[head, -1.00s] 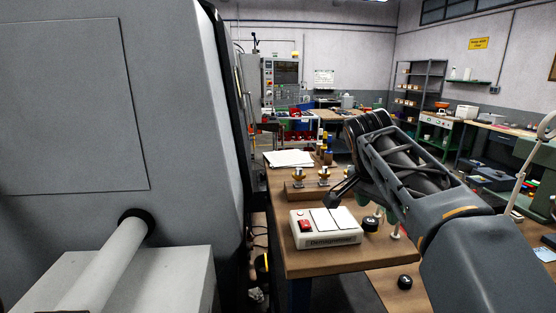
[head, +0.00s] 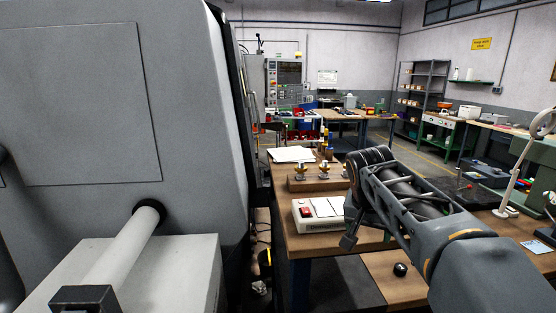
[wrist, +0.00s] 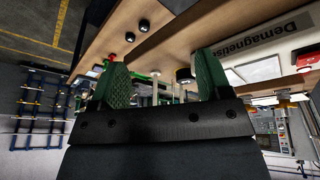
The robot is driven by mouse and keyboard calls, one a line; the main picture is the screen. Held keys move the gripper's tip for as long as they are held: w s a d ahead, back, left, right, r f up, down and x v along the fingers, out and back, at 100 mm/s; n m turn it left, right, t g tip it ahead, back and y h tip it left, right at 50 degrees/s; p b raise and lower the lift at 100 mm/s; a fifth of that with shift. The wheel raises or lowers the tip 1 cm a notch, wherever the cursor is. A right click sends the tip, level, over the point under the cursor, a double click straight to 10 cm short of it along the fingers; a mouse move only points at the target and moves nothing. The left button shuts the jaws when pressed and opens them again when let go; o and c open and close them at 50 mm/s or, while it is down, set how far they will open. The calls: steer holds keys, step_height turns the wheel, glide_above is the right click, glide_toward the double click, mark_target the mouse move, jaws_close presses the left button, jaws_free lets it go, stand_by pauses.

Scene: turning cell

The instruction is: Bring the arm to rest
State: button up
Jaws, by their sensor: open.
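My arm reaches in from the right of the head view, and my gripper (head: 348,243) hangs in front of the bench, by the right end of the white demagnetiser (head: 318,226). The wrist view shows my gripper (wrist: 160,85) open, with its two green-padded fingers apart and nothing between them. The demagnetiser (wrist: 262,38) also shows at the upper right of the wrist view. My arm hides part of it in the head view.
A wooden bench (head: 285,218) carries a rack of tool holders (head: 318,183) and papers (head: 291,155). A large grey machine (head: 100,110) fills the left. A black knob-like object (head: 400,269) sits on the lower board. A lamp (head: 523,165) stands at right.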

steer(key=s+a+f+n+y, duration=0.1)
steer(key=s+f+n, duration=0.2)
steer(key=s+f, duration=0.3)
steer(key=s+a+f+n+t+y, duration=0.1)
steer(key=s+a+f+n, duration=0.1)
steer(key=s+f, duration=0.5)
steer(key=shift+s+a+n+t+y, duration=0.3)
steer(key=shift+s+n, duration=0.1)
steer(key=shift+s, duration=0.45)
